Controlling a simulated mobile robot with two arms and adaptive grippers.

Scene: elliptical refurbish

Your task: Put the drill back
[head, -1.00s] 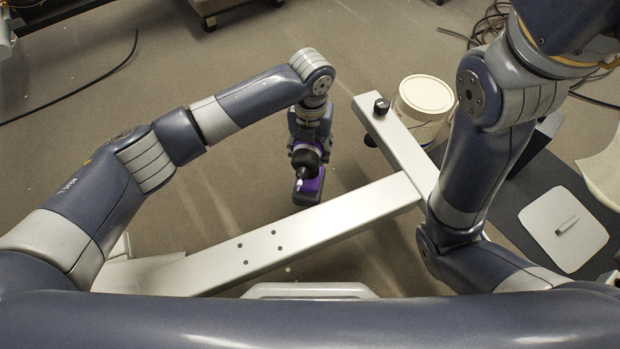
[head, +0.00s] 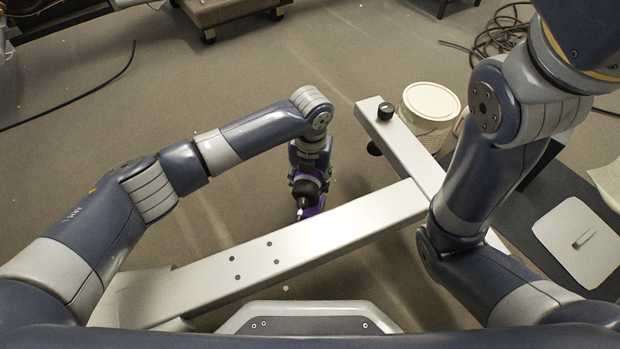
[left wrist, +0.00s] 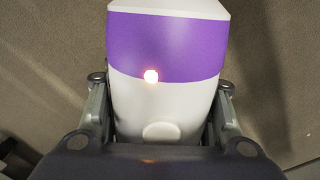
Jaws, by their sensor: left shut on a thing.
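In the left wrist view a smooth white body with a purple band (left wrist: 165,45) fills the space between the two fingers of my left gripper (left wrist: 161,105). A bright spot of light shines on it. My right gripper is out of view.
A pale lidded bucket (head: 431,103) stands right of the drill, close to my base. A dark mat with a light rounded pad (head: 577,240) lies at the right. A wheeled cart (head: 228,12) and cables (head: 502,32) are farther back. The floor beyond the drill is clear.

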